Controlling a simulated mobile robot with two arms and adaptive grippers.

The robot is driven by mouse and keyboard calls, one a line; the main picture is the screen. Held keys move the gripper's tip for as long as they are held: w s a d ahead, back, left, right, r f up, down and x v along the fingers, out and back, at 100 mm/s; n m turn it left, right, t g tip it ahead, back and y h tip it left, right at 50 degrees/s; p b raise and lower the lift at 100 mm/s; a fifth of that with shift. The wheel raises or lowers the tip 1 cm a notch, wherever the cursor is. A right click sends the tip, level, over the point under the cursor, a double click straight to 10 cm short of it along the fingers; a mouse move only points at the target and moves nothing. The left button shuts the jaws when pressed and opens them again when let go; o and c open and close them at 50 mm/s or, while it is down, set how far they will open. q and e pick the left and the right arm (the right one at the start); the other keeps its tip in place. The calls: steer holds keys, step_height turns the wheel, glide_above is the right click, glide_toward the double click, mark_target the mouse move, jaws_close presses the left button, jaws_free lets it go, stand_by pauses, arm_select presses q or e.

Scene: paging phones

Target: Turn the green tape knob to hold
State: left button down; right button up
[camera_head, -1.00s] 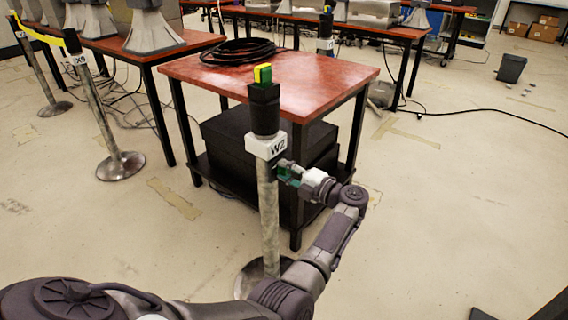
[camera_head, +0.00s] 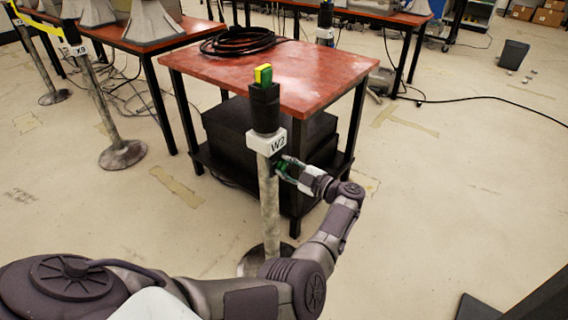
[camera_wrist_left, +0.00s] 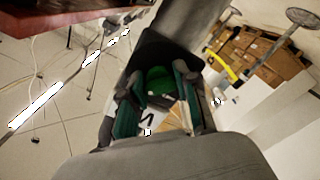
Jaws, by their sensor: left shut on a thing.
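The green tape knob (camera_head: 280,168) is on the right side of the post marked W2 (camera_head: 270,144), just below its white label. My left gripper (camera_head: 284,170) reaches it from the right, with its fingers around it. In the left wrist view the green knob (camera_wrist_left: 158,80) shows between the two teal-padded fingers of my left gripper (camera_wrist_left: 158,98), which are shut on it. The fingers hide part of the knob, and I cannot read its setting. My right gripper is not in view.
A red-topped table (camera_head: 320,90) with a black cable coil (camera_head: 238,42) stands behind the post, with black boxes (camera_head: 235,130) beneath. The post's round base (camera_head: 250,262) is on the floor near my arm. Another post marked X9 (camera_head: 95,95) stands left.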

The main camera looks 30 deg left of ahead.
arm_select(q)
steer(key=shift+f+m, duration=0.1)
steer(key=shift+m, duration=0.2)
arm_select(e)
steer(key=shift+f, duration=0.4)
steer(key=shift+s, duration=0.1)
arm_select(q)
steer(key=c, duration=0.8)
jaws_free()
steer(key=shift+c, duration=0.2)
